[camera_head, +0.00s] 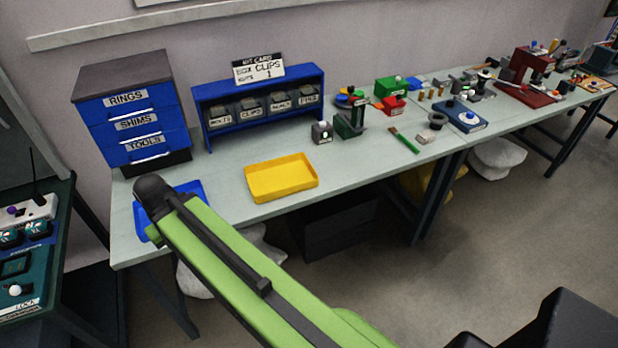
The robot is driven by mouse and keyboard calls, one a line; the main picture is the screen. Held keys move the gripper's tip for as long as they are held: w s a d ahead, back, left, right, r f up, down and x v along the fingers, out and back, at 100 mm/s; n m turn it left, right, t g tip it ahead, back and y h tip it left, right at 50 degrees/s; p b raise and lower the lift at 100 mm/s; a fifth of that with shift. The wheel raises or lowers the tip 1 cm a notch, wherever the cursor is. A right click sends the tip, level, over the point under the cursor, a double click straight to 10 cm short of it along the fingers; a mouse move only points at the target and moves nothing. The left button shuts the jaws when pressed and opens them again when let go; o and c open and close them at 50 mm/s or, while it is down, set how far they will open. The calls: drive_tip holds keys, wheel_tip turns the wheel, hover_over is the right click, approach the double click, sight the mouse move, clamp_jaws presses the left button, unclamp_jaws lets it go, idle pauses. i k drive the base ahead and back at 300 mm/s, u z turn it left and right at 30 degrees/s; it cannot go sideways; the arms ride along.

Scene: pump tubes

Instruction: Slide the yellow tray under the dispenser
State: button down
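The yellow tray (282,178) lies flat and empty on the pale workbench, near its front edge and left of the bench's middle. A dark green upright unit with a black column (350,122) stands behind and to the right of the tray, apart from it. It may be the dispenser, but I cannot tell for sure. My green arm reaches from the lower right to a dark joint over the left end of the bench. My gripper does not show.
A blue tray (189,190) lies partly behind my arm. A drawer cabinet (130,118) and a blue shelf of labelled bins (262,122) stand at the back. A small grey box (322,132) stands between the tray and the green unit. A green-handled brush (405,141) lies to the right.

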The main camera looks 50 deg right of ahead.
sight(280, 176)
drive_tip(key=z, duration=0.15)
drive_tip(key=i, duration=0.9)
drive_tip(key=u, duration=0.05)
